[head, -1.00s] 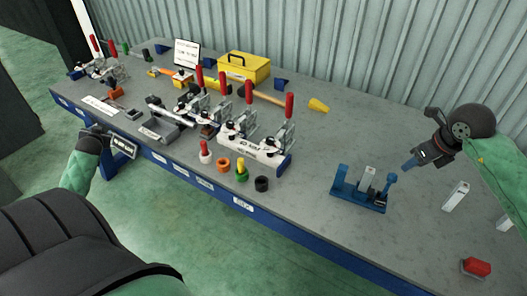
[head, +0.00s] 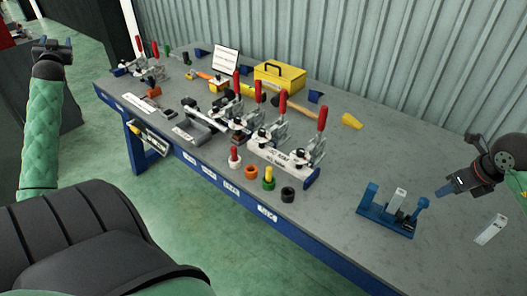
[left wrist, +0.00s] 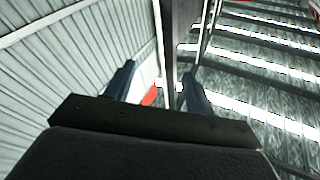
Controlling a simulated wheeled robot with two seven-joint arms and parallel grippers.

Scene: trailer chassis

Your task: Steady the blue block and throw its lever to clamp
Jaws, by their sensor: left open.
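The blue block (head: 376,217) is a low blue fixture with upright ends, standing on the right part of the grey bench. A pale grey upright piece (head: 399,200) stands in it; I cannot tell whether this is its lever. My left gripper (head: 52,44) is raised at the far upper left, off the bench, open and empty. Its two spread fingers show in the left wrist view (left wrist: 158,85).
Several red-handled toggle clamps (head: 289,143) stand mid-bench. Coloured cups (head: 251,172) sit near the front edge. A yellow toolbox (head: 280,76) is at the back. A pale plate (head: 490,229) lies right of the blue block. Bare bench (head: 345,160) lies behind the block.

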